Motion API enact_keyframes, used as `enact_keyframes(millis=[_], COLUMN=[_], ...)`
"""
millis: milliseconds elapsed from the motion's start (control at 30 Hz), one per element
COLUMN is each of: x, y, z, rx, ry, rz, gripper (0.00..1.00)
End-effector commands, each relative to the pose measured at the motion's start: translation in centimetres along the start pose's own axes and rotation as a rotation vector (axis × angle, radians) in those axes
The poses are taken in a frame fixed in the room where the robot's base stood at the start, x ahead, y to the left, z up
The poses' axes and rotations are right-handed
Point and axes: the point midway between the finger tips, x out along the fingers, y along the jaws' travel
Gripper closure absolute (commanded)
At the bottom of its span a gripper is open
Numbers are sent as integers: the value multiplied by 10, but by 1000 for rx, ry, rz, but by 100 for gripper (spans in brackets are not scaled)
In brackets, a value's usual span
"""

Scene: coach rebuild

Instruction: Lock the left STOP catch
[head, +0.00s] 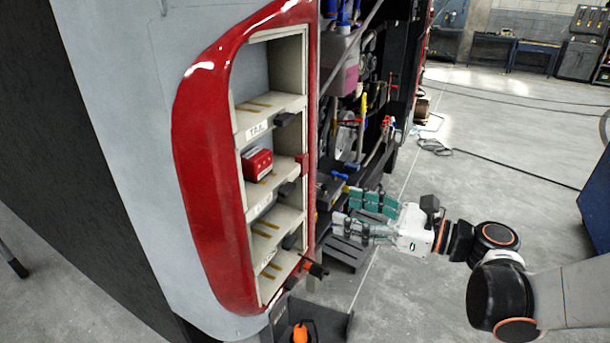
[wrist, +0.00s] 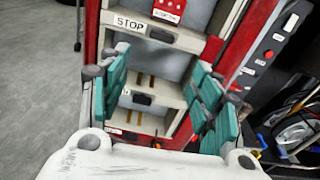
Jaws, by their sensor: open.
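The red-framed shelf unit (head: 205,165) has several pale shelves with small dark catches at their front edges. In the wrist view the STOP label (wrist: 129,22) is on a shelf front, with a dark catch (wrist: 161,35) just right of it. That catch also shows in the head view (head: 287,188). I cannot tell whether it is locked. My gripper (head: 345,207) is open and empty, right of the shelves in the head view. In the wrist view its teal-padded fingers (wrist: 160,82) are spread, below the STOP catch in the picture and apart from it.
A red box (head: 258,165) sits on the shelf above the STOP label. A lower catch (wrist: 142,98) shows between my fingers. Machinery with hoses (head: 350,120) stands behind my gripper. A black bin (head: 335,322) is at the bottom. Open floor (head: 500,150) lies right.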

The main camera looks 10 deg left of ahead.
Motion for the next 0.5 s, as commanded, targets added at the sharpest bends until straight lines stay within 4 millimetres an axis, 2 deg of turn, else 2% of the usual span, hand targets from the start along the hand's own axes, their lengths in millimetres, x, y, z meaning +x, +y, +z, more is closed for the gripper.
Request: enact_keyframes(millis=[267,500], x=[8,46], y=[-3,-2], z=[3,4], rx=[74,71], ry=[-58,-56], rz=[9,12], gripper=[42,42])
